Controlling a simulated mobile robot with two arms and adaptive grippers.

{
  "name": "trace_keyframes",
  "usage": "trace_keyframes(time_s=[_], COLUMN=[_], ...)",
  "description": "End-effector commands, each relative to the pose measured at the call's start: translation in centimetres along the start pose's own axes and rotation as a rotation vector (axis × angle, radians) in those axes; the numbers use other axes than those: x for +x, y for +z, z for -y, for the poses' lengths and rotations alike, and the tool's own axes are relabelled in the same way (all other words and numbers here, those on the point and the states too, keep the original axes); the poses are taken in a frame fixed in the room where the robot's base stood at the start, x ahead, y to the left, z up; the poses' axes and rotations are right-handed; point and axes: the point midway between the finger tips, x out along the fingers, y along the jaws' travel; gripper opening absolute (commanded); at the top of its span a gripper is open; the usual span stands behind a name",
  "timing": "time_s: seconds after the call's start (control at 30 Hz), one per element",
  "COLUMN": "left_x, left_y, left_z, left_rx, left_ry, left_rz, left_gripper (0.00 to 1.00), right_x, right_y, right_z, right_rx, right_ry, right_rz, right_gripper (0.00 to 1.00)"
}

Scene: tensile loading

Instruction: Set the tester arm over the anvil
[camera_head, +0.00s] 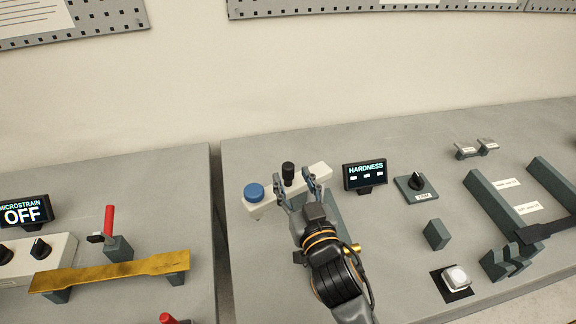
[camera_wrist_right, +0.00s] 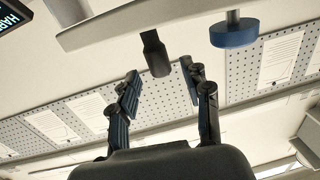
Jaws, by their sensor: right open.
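The tester arm (camera_head: 318,172) is a pale beam with a round blue knob (camera_head: 254,191) at its left end and an upright black knob (camera_head: 288,172) near its middle. In the right wrist view the black knob (camera_wrist_right: 155,53) and the blue knob (camera_wrist_right: 234,33) also show. My right gripper (camera_head: 295,180) is open at the beam, its fingers near the black knob. In the right wrist view the knob lies between the fingertip directions (camera_wrist_right: 160,82); I cannot tell whether they touch it. I cannot make out the anvil; my gripper hides part of the tester. My left gripper is not in view.
A HARDNESS display (camera_head: 365,173) and a dial box (camera_head: 416,187) stand right of the tester. A grey block (camera_head: 436,234) and a white button (camera_head: 456,278) sit nearer. A gap separates the left bench, holding a gold specimen (camera_head: 110,270).

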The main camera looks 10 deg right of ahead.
Motion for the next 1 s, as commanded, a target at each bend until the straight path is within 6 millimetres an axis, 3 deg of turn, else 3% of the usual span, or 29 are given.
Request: trace_keyframes(time_s=[0.1,0.27,0.63,0.67,0.9,1.0], left_x=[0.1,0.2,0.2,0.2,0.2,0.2], left_y=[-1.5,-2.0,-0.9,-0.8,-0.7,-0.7], left_z=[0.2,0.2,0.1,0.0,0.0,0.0], left_rx=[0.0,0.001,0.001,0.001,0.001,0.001], left_ry=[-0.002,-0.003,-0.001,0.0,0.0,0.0], left_rz=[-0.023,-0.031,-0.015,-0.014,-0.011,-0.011], left_gripper=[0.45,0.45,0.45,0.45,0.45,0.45], right_x=[2.0,3.6,4.1,4.1,4.1,4.1], right_y=[-0.1,0.0,0.0,0.0,0.0,0.0], right_z=[0.0,0.0,0.0,0.0,0.0,0.0], right_rx=[-0.002,-0.001,0.0,0.0,0.0,0.0], right_ry=[0.0,0.0,0.0,0.0,0.0,0.0], right_rz=[-0.003,0.0,0.001,0.001,0.001,0.001], right_gripper=[0.48,0.48,0.48,0.46,0.0,0.0])
